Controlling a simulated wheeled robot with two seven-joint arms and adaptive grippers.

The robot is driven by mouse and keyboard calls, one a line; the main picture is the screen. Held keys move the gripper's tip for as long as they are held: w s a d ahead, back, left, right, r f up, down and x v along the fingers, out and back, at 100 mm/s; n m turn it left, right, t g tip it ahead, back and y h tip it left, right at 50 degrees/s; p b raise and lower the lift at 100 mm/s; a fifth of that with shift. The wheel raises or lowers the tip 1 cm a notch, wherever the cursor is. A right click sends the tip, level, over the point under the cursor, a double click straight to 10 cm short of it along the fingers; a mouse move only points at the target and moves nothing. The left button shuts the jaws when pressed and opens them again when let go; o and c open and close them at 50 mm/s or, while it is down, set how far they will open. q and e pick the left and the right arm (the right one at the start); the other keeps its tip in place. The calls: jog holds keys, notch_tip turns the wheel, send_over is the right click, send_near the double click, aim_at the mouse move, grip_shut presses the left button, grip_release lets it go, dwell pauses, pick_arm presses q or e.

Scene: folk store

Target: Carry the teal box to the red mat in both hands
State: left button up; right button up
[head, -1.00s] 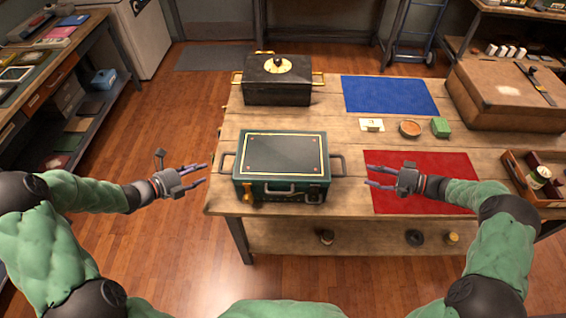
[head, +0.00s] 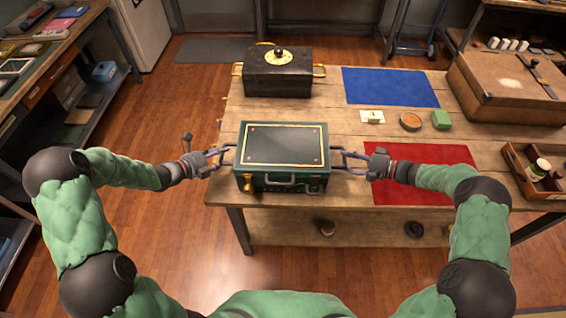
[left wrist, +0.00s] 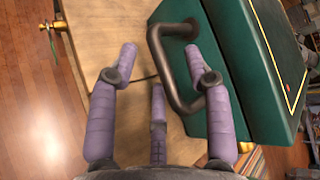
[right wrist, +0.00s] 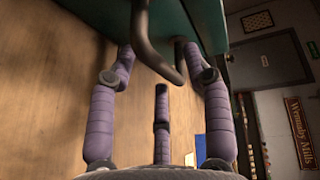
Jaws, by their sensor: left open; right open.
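The teal box (head: 283,181) stands on the near left part of the wooden table, its dark lid edged in yellow, with a bar handle on each side. The red mat (head: 432,153) lies right of it, partly hidden by my right arm. My left gripper (head: 222,154) is open at the box's left handle; in the left wrist view that handle (left wrist: 168,72) runs between the spread fingers. My right gripper (head: 347,161) is open at the right handle; in the right wrist view that handle (right wrist: 148,52) hangs between its fingers. Whether the fingers touch the handles I cannot tell.
A black chest (head: 278,78) with gold handles stands behind the box. A blue mat (head: 390,87), a small card (head: 371,117), a round orange dish (head: 410,121) and a green block (head: 441,120) lie behind the red mat. A brown case (head: 510,95) and wooden tray (head: 520,180) are at right.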

pick_arm(q)
jog(key=shift+x, duration=0.85)
pick_arm(e)
jog(key=shift+x, duration=0.8)
pick_arm(q)
grip_shut()
pick_arm(e)
grip_shut()
pick_arm(q)
jog(key=shift+r, duration=0.1)
